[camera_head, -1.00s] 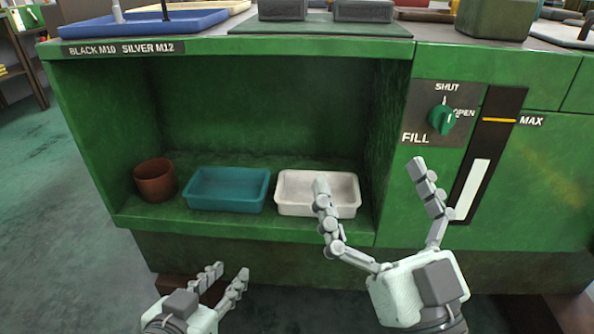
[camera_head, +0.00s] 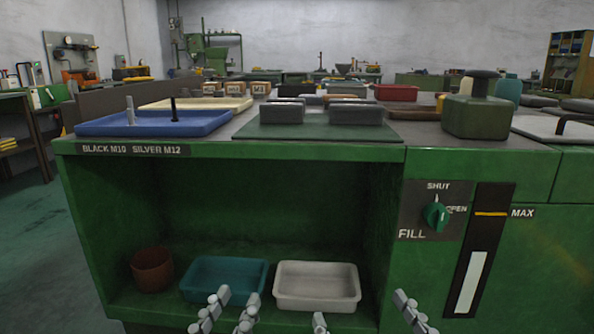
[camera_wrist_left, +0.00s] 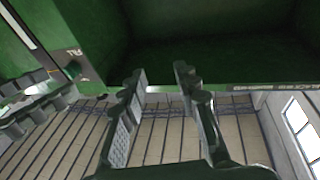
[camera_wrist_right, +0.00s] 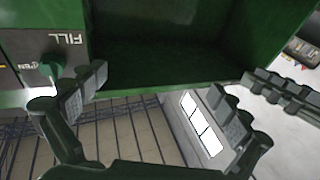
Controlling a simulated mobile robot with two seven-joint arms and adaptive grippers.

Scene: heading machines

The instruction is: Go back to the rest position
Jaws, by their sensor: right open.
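My left gripper (camera_head: 232,312) shows its fingertips at the bottom of the head view, in front of the teal tray. In the left wrist view its two fingers (camera_wrist_left: 160,88) stand apart with nothing between them. My right gripper (camera_head: 362,312) shows only its fingertips at the bottom of the head view, one in front of the white tray and one to its right. In the right wrist view its fingers (camera_wrist_right: 155,90) are spread wide and empty. Both grippers are in front of the green cabinet (camera_head: 250,150), and their palms are hidden below the head view's edge.
In the open bay stand a brown cup (camera_head: 153,270), a teal tray (camera_head: 222,292) and a white tray (camera_head: 317,302). A green FILL knob (camera_head: 435,217) and a level gauge (camera_head: 478,250) are at the right. The top holds a blue tray (camera_head: 150,125) and a green canister (camera_head: 478,116).

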